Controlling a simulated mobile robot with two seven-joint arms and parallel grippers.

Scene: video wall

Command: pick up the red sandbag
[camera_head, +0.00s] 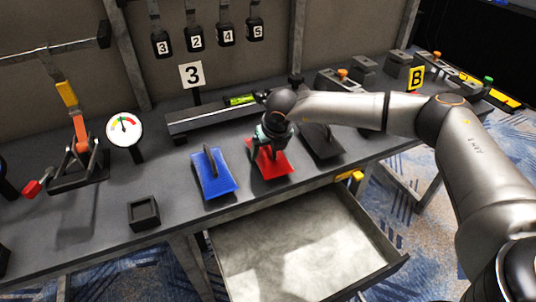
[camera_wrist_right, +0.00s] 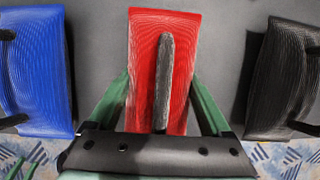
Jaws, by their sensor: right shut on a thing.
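The red sandbag (camera_head: 273,163) lies on the grey table between a blue sandbag (camera_head: 213,175) and a black sandbag (camera_head: 321,140). It has a dark upright handle, which shows in the right wrist view (camera_wrist_right: 164,82). My right gripper (camera_head: 268,146) is directly over the red sandbag and hides its upper part in the head view. In the right wrist view its green fingers (camera_wrist_right: 160,115) stand on either side of the bag's near part and handle. The gripper is shut on the red sandbag; the exact contact is hard to see.
An open, empty drawer (camera_head: 300,250) juts out below the table front. A small black box (camera_head: 144,213) stands at front left, near a gauge (camera_head: 124,128). A long balance beam with a green level (camera_head: 239,100) lies behind the sandbags, by the "3" sign (camera_head: 192,74).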

